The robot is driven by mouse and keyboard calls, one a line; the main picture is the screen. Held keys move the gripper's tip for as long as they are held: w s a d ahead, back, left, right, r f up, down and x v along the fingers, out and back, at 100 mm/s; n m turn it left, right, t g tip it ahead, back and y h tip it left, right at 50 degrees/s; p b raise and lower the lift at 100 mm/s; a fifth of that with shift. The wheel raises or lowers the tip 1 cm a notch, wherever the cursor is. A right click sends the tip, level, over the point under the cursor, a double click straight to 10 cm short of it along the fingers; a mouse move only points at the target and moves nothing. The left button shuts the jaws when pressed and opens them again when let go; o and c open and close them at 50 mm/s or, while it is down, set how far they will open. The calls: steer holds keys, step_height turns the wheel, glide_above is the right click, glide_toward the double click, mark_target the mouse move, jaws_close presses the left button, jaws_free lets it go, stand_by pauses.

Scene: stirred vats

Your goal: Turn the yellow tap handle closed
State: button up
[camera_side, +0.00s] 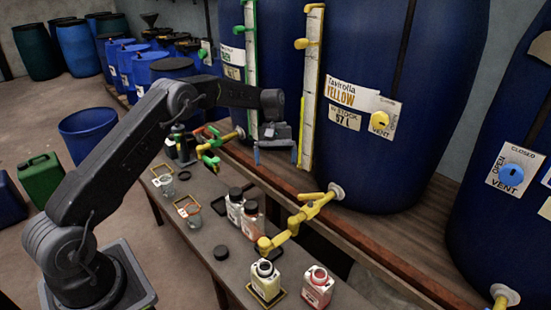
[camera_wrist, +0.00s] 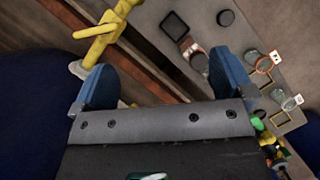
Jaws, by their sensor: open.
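The yellow tap (camera_side: 297,215) sticks out from the foot of the blue vat labelled YELLOW (camera_side: 365,110), over the bench. Its yellow handle (camera_side: 318,198) sits on top of the tap's pipe. In the wrist view the yellow tap (camera_wrist: 102,32) is at the upper left, beyond one fingertip. My gripper (camera_side: 275,158) is open and empty, in front of the vats, left of and above the yellow tap and apart from it. Its two blue fingers also show in the wrist view (camera_wrist: 160,85). An open white bottle with a yellow label (camera_side: 265,280) stands under the tap's spout.
A bottle with a red label (camera_side: 317,287) stands right of the yellow one. A green tap (camera_side: 212,145) is farther left. The wooden ledge (camera_side: 265,170) runs below the vats. A black cap (camera_side: 221,253) lies on the bench.

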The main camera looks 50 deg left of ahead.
steer(key=t+y, duration=0.3)
steer(key=y, duration=0.1)
glide_toward(311, 194)
step_height(311, 194, down, 10)
steer(key=shift+w+a+f, duration=0.15)
steer(key=shift+w, duration=0.05)
steer(key=shift+c, duration=0.4)
steer(key=c, duration=0.6)
steer(key=shift+o, duration=0.2)
